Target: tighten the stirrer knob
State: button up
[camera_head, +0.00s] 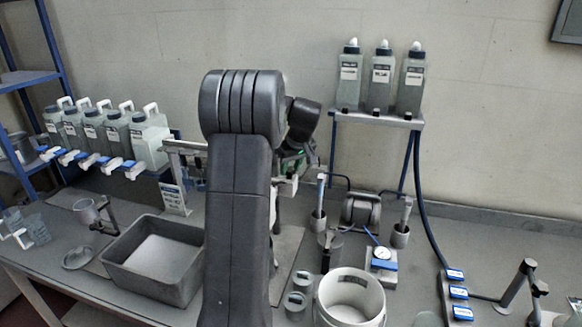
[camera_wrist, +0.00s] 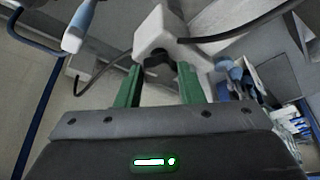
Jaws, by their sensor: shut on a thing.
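In the wrist view my gripper (camera_wrist: 158,72) has its two green fingers on either side of a dark knob (camera_wrist: 160,57) and is shut on it. The knob sits on a white block (camera_wrist: 163,25), which looks like the stirrer's head. The fingertips reach right up to the block's near side. In the head view my own arm hides most of the gripper and the knob. Only a small part of the white block (camera_head: 287,187) shows at the arm's right edge. The knob's turn cannot be read.
A grey basin (camera_head: 128,262) stands left of my arm, and a white bucket (camera_head: 375,303) stands to the right. A shelf (camera_head: 375,119) with three bottles is behind on the right.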

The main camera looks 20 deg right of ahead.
jog(key=m+h+b, duration=0.1)
jog(key=m, duration=0.2)
jog(key=shift+a, duration=0.2)
jog(key=shift+a+m+h+b, duration=0.1)
jog(key=shift+m+h+b, duration=0.45)
jog(key=shift+m, duration=1.05)
jog(key=shift+r+h, duration=0.1)
jog(key=shift+h, duration=0.15)
jog(key=o, duration=1)
